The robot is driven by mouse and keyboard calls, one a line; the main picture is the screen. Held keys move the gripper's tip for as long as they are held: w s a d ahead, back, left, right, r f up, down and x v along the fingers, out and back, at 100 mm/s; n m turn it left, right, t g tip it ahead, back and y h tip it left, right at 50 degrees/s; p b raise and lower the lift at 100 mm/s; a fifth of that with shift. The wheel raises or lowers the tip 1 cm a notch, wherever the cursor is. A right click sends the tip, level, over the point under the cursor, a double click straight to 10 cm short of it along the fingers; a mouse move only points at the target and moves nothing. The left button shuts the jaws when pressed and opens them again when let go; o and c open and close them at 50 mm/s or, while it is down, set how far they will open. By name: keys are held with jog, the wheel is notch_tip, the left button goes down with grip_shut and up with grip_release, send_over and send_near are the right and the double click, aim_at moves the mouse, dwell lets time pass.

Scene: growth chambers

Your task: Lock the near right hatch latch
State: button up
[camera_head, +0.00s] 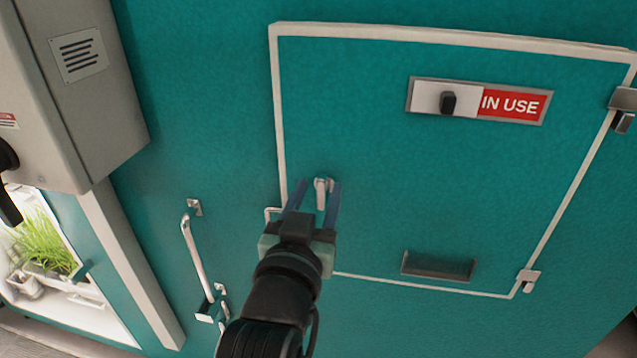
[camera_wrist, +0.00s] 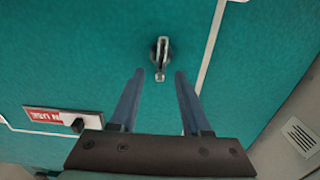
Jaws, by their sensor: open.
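The hatch (camera_head: 400,180) is a teal panel with a pale outline in the head view. Its small metal latch (camera_head: 321,188) is near the panel's lower left edge, and the latch also shows in the wrist view (camera_wrist: 161,50). Its lever lies about upright in the head view. My gripper (camera_head: 318,186) is open, with one blue finger on each side of the latch as seen. In the wrist view the lever's lower end shows between the two fingertips (camera_wrist: 159,72). I cannot tell whether the fingers reach past it in depth. Nothing is held.
An "IN USE" slider sign (camera_head: 478,101) and a recessed pull (camera_head: 438,266) are on the hatch. Hinges (camera_head: 624,108) sit at its right edge. A vertical metal handle (camera_head: 197,260) is left of my gripper. A grey box (camera_head: 75,90) juts out at upper left.

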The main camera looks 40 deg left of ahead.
jog(key=shift+w+a, duration=0.25)
jog(key=shift+w, duration=0.15)
grip_shut()
